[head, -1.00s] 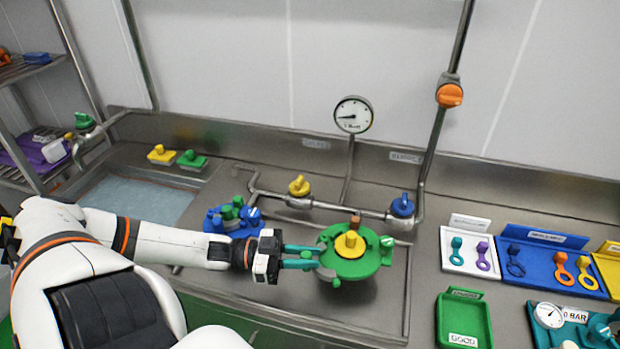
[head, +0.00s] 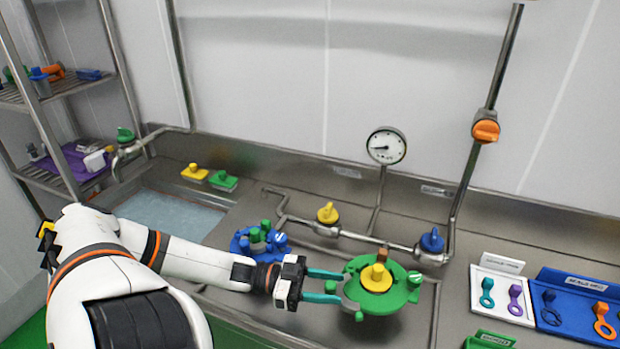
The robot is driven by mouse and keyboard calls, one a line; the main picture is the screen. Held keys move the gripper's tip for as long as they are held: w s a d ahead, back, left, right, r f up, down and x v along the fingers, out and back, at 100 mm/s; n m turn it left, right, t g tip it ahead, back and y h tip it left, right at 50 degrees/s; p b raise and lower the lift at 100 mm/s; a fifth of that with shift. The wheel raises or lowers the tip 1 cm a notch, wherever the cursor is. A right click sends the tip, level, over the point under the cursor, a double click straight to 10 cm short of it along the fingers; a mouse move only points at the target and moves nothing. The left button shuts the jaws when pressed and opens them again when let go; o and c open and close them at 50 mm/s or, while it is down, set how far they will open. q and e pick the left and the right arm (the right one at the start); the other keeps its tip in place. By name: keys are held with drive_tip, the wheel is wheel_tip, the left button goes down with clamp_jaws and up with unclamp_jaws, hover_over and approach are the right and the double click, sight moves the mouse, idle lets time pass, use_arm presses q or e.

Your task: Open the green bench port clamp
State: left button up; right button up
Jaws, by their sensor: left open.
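The green bench port clamp (head: 381,298) is a round green ring on the steel bench, with a yellow knob (head: 376,277) in its middle. A small brown block stands at its back, and green lugs stick out at its sides. My left gripper (head: 340,288) comes in from the left. Its two teal fingers are apart and reach the left edge of the clamp, by a greyish-green lever (head: 350,303). I cannot tell whether the fingers touch it. My right gripper is not in view.
A blue port clamp (head: 240,245) sits behind my left forearm. Behind the green clamp runs a pipe with a yellow valve (head: 327,213), a blue valve (head: 432,241) and a gauge (head: 386,146). A white tray (head: 481,311) and a blue tray (head: 555,318) hold keys at right.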

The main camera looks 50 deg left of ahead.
use_arm(q)
drive_tip(key=p+v, duration=0.1)
drive_tip(key=v, duration=1)
drive_tip(key=shift+s+a+p, duration=0.15)
drive_tip(key=shift+a+p, duration=0.05)
drive_tip(key=shift+p, duration=0.2)
drive_tip(key=shift+c, duration=0.4)
